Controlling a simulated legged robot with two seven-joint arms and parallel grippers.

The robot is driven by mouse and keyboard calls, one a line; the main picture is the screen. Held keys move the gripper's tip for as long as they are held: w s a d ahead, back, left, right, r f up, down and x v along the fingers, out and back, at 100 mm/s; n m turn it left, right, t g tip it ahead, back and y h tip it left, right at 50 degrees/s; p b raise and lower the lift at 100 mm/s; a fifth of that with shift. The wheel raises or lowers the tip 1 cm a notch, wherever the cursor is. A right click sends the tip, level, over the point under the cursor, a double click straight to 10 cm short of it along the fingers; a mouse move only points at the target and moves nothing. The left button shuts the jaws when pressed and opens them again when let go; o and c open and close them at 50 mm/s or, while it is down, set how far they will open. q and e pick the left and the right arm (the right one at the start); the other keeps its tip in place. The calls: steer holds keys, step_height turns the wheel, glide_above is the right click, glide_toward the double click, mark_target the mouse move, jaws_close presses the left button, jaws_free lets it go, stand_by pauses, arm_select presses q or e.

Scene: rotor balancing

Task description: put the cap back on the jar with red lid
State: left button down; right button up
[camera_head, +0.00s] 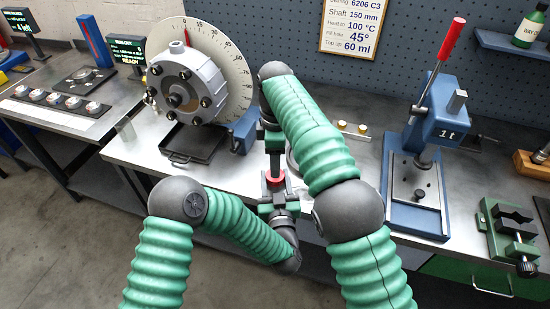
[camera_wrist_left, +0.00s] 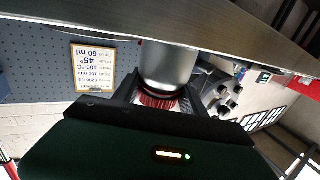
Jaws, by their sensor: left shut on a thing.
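My left gripper (camera_head: 274,183) is near the bench's front edge, shut on a red ridged lid (camera_head: 274,176). In the left wrist view, which is upside down, the red lid (camera_wrist_left: 157,99) sits between the dark fingers. A plain silver-grey cylinder (camera_wrist_left: 168,64), which looks like the jar, lines up with the lid there. I cannot tell whether lid and cylinder touch. My right gripper (camera_head: 272,150) points down just beyond the lid in the head view. Its fingers are too small and covered to read.
A round rotor housing (camera_head: 185,85) with a dial stands behind left, a black tray (camera_head: 193,145) before it. A blue press (camera_head: 425,150) and a green vise (camera_head: 512,225) stand at right. A round metal rim (camera_head: 291,160) is partly hidden by my right arm.

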mark_target(275, 184)
step_height(275, 184, up, 3)
steer(key=n, duration=0.5)
steer(key=shift+n, duration=0.3)
steer(key=shift+f, duration=4.05)
jaws_close()
steer(key=m, duration=0.6)
steer(key=shift+m, duration=0.3)
